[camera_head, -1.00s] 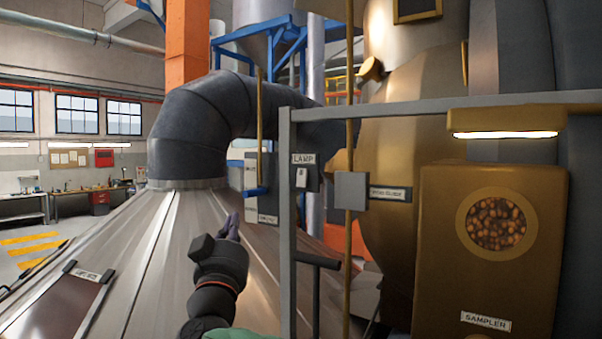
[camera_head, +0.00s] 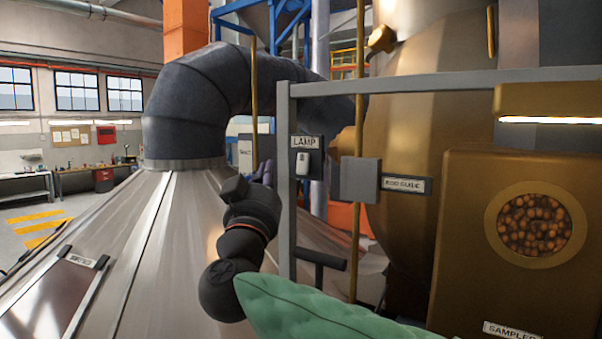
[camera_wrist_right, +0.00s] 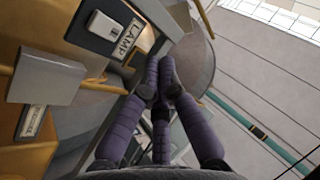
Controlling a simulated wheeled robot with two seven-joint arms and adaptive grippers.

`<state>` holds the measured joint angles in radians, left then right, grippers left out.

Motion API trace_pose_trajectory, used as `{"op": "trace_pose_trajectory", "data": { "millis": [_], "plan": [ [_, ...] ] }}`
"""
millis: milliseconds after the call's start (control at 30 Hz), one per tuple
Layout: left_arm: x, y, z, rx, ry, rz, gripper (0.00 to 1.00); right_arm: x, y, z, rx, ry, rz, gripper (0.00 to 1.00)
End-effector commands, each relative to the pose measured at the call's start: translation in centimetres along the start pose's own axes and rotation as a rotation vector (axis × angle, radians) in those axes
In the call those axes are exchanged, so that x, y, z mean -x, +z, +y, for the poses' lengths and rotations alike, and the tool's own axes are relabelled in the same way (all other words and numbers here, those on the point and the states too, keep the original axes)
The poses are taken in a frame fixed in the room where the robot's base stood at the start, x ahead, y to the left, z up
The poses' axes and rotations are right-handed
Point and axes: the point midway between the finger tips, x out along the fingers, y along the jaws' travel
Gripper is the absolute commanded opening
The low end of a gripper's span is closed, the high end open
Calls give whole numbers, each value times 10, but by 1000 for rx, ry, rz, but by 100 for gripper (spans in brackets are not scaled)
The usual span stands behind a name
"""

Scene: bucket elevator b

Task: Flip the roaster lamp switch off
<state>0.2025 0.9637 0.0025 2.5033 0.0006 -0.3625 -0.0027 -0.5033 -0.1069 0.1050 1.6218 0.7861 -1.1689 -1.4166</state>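The lamp switch (camera_head: 303,163) is a small white rocker on a dark plate under a LAMP label (camera_head: 305,142), beside the grey frame post. It also shows at the upper left of the right wrist view (camera_wrist_right: 103,27). The roaster lamp (camera_head: 550,119) above the sampler window glows white. My right gripper (camera_head: 263,172) is left of the switch in the head view, apart from it. In the wrist view its purple fingers (camera_wrist_right: 161,78) come together at the tips with nothing between them. My left gripper is out of view.
A grey frame post (camera_head: 284,190) and top rail (camera_head: 400,103) stand near my right gripper. A grey rod guide box (camera_head: 360,180) on a brass rod is right of the switch. A dark handle (camera_head: 318,259) sticks out below. The sampler (camera_head: 500,270) is at right.

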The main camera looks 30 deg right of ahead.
Motion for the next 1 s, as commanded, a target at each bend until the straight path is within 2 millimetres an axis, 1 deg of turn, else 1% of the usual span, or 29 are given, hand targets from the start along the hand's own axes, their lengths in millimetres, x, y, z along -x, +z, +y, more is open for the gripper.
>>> {"op": "trace_pose_trajectory", "data": {
  "millis": [433, 600, 800, 1000],
  "plan": [
    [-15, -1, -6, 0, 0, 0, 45, -36, 29, 28, 2, 3, 0, 0],
    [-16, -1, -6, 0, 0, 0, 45, -49, 36, 36, 2, 1, 0, 0],
    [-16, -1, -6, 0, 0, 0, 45, -56, 41, 41, 0, 0, 0, 0],
    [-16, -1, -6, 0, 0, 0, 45, -57, 42, 41, 0, -1, 0, 0]
  ]
}}
